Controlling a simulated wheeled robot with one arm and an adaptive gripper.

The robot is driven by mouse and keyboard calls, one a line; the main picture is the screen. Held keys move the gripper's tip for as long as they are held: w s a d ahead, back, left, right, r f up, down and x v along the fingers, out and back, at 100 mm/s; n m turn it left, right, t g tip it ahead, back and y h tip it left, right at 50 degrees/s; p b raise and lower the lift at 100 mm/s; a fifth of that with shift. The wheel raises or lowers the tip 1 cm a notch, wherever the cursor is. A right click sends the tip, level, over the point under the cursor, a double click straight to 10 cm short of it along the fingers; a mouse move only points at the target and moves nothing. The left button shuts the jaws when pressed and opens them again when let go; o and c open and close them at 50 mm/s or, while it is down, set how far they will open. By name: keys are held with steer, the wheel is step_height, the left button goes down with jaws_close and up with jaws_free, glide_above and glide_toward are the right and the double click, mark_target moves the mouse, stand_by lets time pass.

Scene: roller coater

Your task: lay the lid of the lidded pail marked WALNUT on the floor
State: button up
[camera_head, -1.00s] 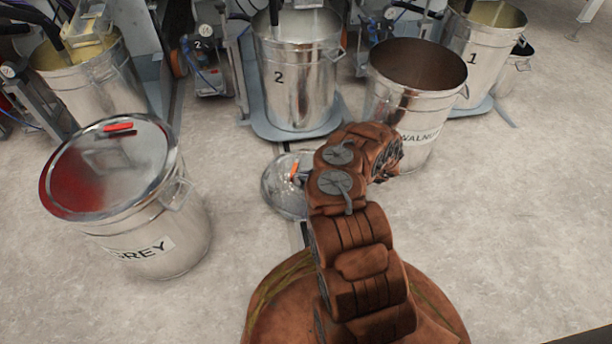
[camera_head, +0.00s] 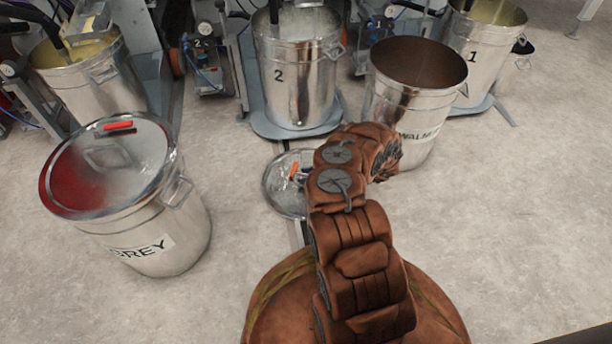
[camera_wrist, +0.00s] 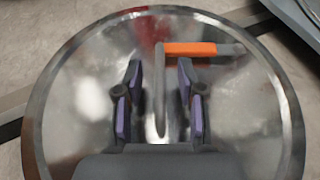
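The WALNUT pail (camera_head: 400,112) stands open at the centre right in the head view, its inside brown. A round shiny metal lid (camera_head: 274,190) with an orange grip (camera_head: 293,171) appears to lie flat on the floor, left of that pail and partly behind my arm. The lid (camera_wrist: 85,110) fills most of the wrist view. My gripper (camera_wrist: 160,98) is over it with its fingers apart. The handle's metal bar shows between them, with a gap on each side, and its orange grip (camera_wrist: 190,49) lies beyond the fingertips. In the head view my arm mostly hides the gripper.
An open pail marked 2 (camera_head: 298,95) stands on a machine base (camera_head: 265,128) behind the lid. A pail marked 1 (camera_head: 485,65) is at the back right. Floor at the right (camera_head: 520,220) is clear.

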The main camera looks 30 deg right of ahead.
steer(key=v, duration=1.2)
steer(key=shift+a, duration=0.1)
steer(key=shift+r, duration=0.1)
